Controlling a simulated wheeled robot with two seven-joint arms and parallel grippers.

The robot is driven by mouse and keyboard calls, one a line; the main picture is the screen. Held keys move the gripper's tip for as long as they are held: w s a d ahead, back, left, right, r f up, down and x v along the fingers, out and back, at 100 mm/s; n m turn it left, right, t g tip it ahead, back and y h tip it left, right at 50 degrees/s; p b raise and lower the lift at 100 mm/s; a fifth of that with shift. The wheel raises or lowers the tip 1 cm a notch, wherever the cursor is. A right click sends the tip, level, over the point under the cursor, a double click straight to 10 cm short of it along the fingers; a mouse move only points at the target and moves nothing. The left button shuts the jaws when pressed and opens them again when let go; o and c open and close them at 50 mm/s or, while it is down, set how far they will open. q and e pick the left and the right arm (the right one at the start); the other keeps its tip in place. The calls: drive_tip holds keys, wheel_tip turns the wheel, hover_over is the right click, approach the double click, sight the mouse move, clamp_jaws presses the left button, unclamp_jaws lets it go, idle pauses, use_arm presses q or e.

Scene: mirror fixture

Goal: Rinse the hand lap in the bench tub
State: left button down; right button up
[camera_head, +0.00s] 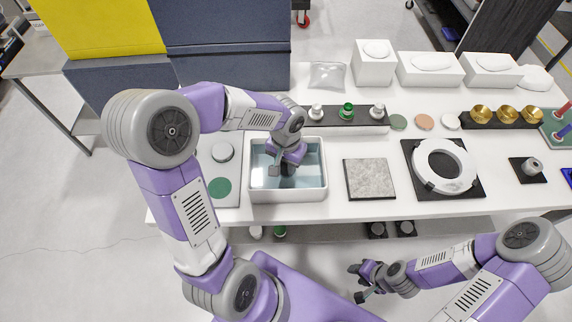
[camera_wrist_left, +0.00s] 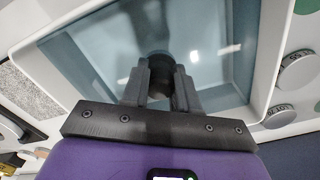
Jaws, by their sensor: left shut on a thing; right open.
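The bench tub (camera_head: 289,197) is a white rectangular box of clear bluish water near the left end of the white bench. My left gripper (camera_head: 287,166) reaches down into it from above. In the left wrist view my left gripper (camera_wrist_left: 161,88) is shut on a dark round-topped piece, the hand lap (camera_wrist_left: 156,62), over the tub's water. The lap's lower part is hard to see, and I cannot tell how deep it sits. My right gripper (camera_head: 362,282) is open and empty, low in front of the bench.
A pale tray (camera_head: 229,193) with a grey disc and a green disc (camera_head: 220,187) is just left of the tub. A grey stone slab (camera_head: 369,179) and a white ring (camera_head: 444,166) lie to the right. A dark rack (camera_head: 331,122) of bottles stands behind the tub.

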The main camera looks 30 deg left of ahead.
use_arm(q)
drive_tip(key=shift+r+p, duration=1.45)
drive_tip(key=shift+r, duration=0.7)
